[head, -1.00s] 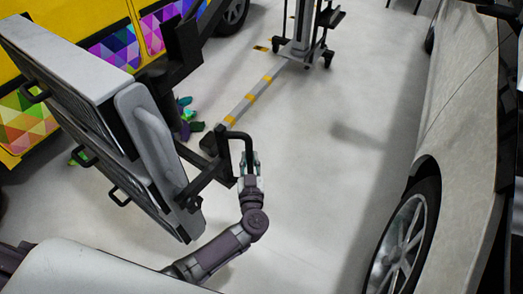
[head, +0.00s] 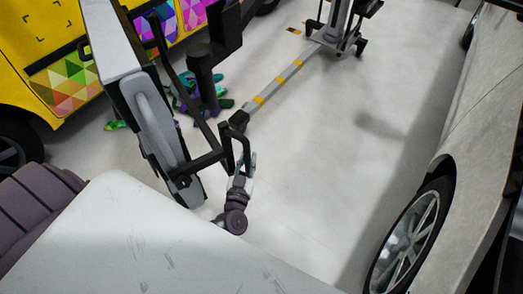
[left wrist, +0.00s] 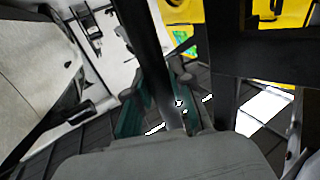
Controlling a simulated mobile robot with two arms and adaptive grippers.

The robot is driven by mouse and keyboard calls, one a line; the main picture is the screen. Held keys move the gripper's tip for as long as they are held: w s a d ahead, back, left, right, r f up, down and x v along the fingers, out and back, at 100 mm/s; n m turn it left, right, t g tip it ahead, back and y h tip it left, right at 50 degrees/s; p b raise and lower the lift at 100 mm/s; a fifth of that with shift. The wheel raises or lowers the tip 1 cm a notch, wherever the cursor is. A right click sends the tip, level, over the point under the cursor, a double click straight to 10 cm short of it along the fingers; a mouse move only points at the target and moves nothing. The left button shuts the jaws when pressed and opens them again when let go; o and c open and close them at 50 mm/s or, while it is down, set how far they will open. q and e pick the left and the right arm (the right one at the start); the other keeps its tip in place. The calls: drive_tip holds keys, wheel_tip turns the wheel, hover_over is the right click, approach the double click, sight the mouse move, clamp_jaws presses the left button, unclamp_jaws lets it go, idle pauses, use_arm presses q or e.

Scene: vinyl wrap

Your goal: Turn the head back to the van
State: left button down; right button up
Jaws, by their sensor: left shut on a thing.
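The lamp head (head: 114,38), a tall white and grey panel unit, stands nearly edge-on at the left in the head view. A black bracket and handle (head: 226,140) stick out from its lower right side. My left gripper (head: 243,170) is shut on the black handle. The left wrist view shows its teal fingers (left wrist: 165,112) on either side of a black bar (left wrist: 146,50). The yellow van (head: 45,35) with coloured triangle panels is behind the lamp head at the upper left. The lamp's face and my right gripper are out of sight.
A wheeled stand (head: 336,32) is at the top, with a yellow-striped leg (head: 275,84) along the floor. Coloured scraps (head: 212,100) lie by the van. A silver car (head: 465,135) lines the right. The floor between is clear.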

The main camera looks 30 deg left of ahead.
sight(231, 152)
use_arm(q)
drive_tip(key=s+a+p, duration=0.1)
drive_tip(key=s+a, duration=0.3)
drive_tip(key=s, duration=0.1)
drive_tip(key=shift+s+a, duration=0.1)
drive_tip(key=shift+a, duration=0.3)
drive_tip(key=c, duration=1)
unclamp_jaws()
drive_tip(key=shift+d, duration=0.1)
drive_tip(key=v, duration=1.2)
drive_tip(key=shift+f, duration=0.15)
